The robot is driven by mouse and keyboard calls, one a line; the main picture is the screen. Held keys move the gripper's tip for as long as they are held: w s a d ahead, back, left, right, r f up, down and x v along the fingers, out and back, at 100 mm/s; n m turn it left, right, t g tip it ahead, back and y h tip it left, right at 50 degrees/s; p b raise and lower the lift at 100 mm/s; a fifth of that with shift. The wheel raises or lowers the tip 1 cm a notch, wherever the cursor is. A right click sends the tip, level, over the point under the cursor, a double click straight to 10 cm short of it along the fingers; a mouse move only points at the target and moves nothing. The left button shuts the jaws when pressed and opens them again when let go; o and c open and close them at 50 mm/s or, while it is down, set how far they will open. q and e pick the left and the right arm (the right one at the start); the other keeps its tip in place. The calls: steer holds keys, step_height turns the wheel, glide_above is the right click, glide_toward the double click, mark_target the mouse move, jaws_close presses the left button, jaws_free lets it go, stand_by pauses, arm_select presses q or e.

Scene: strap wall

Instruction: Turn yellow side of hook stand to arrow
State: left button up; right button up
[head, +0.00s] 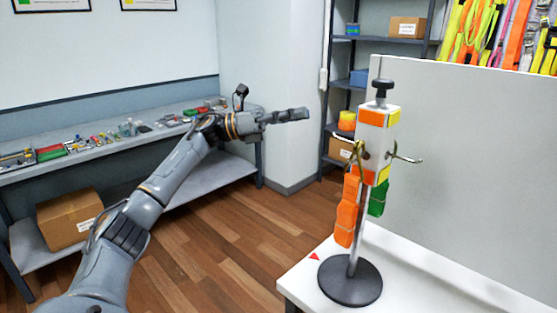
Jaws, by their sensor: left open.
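The hook stand (378,140) stands upright on a white table, with a round dark base (350,281), a thin pole and a black knob on top. Its block has orange bands (371,118) on the front-left face and yellow bands (394,117) on the right face. A red arrow mark (314,256) lies on the table left of the base; the orange side faces roughly its way. An orange strap (346,211) and a green strap (378,198) hang from the hooks. My left gripper (303,114) is open and empty, left of the block, not touching it. My right gripper is out of view.
A grey panel (470,180) stands behind the hook stand. The white table (420,295) is otherwise clear near the base. A long workbench (100,150) with small items runs along the left wall, and a shelf rack (345,85) stands at the back.

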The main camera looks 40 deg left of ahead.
arm_select(q)
steer(key=w+a+f+n+t+y, duration=0.3)
steer(key=f+n, duration=0.3)
steer(key=f, duration=0.1)
steer(key=w+a+f+n+t+y, duration=0.2)
steer(key=w+a+f+n+y, duration=0.1)
steer(key=f+n, duration=0.3)
step_height(320, 180, down, 2)
steer(key=shift+w+f+t, duration=0.25)
steer(key=shift+w+t, duration=0.1)
steer(key=shift+t, duration=0.05)
steer(key=shift+a, duration=0.1)
